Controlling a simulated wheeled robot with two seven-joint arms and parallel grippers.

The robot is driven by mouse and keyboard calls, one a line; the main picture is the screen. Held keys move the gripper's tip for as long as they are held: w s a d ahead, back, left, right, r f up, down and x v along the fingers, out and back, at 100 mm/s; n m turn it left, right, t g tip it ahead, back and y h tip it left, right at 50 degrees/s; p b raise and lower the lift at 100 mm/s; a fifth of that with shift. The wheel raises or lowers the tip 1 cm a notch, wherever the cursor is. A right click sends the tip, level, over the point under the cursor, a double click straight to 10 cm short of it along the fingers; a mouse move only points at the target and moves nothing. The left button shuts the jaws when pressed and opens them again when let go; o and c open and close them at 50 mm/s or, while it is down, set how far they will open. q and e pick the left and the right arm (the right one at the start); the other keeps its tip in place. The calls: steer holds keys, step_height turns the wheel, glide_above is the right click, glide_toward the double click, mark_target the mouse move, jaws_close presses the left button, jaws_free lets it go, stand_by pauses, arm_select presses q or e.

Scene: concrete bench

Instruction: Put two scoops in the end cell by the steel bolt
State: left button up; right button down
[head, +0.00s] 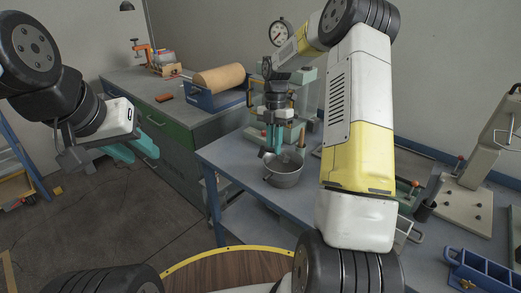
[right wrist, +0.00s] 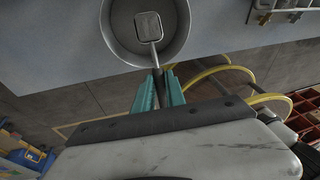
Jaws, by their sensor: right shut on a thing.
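A grey metal pot (head: 284,178) stands near the edge of the blue-legged bench. It also shows in the right wrist view (right wrist: 183,48). My right gripper (head: 274,140) points down at the pot, shut on the handle of a scoop (right wrist: 148,27). The scoop's small square head is over or inside the pot; its fill is unclear. A blue mould with several open cells (head: 484,268) lies at the lower right, cut by the frame edge. A brass-coloured fitting (head: 466,283) shows at its near end; I cannot make out the steel bolt. My left gripper (head: 134,151) is open and empty, away from the bench.
My right arm crosses the middle of the head view and hides part of the bench. A beige stand (head: 465,200) and a dark cup (head: 424,210) are at the right. A tan cylinder (head: 219,78) rests on a blue cradle on the back bench (head: 130,88).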

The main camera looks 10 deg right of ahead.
steer(key=shift+s+a+r+t+h, duration=0.2)
steer(key=shift+a+r+t+h, duration=0.05)
steer(key=shift+r+t+h, duration=0.15)
steer(key=shift+s+a+r+t+h, duration=0.25)
steer(key=shift+s+a+t+h, duration=0.15)
steer(key=shift+h, duration=0.2)
steer(key=shift+s+a+r+t+h, duration=0.15)
steer(key=shift+a+r+t+h, duration=0.15)
steer(key=shift+t+h, duration=0.25)
steer(key=shift+s+a+r+t+h, duration=0.2)
steer(key=shift+t+h, duration=0.15)
steer(key=shift+h, duration=0.2)
